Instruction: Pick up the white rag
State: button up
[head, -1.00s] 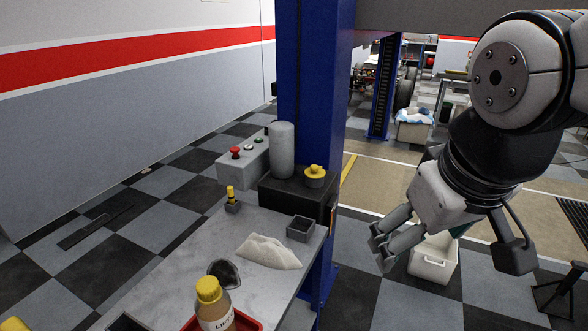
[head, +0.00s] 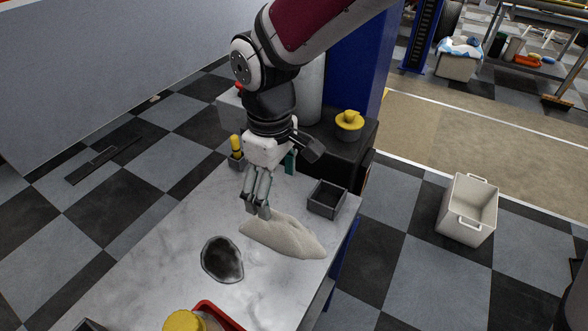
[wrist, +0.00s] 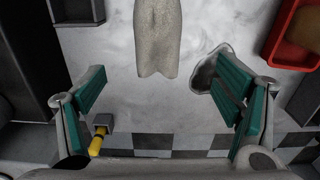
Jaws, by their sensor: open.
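The white rag (head: 285,236) lies crumpled on the marble-like tabletop (head: 180,215), and it also shows at the top middle of the wrist view (wrist: 158,38). My gripper (head: 257,209) is open and empty, its fingers pointing down at the rag's left end in the head view. In the wrist view the green-padded fingers (wrist: 160,92) are spread wide, and the rag's near end lies ahead, between their lines. I cannot tell the exact height of the fingertips above the rag.
A dark round patch or dish (head: 222,260) lies left of the rag. A small grey open box (head: 326,199) stands behind it to the right. A yellow-handled item (head: 236,150) stands at the back edge. A red tray (head: 222,316) and yellow cap (head: 185,321) are in front.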

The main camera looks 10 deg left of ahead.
aim_at(279, 219)
notch_tip(279, 219, down, 7)
jog(key=shift+f, duration=0.1)
jog(key=shift+w+d+f, duration=0.1)
jog(key=shift+f, duration=1.2)
jog(key=shift+w+f, duration=0.1)
jog(key=shift+f, duration=1.15)
jog(key=c, duration=1.3)
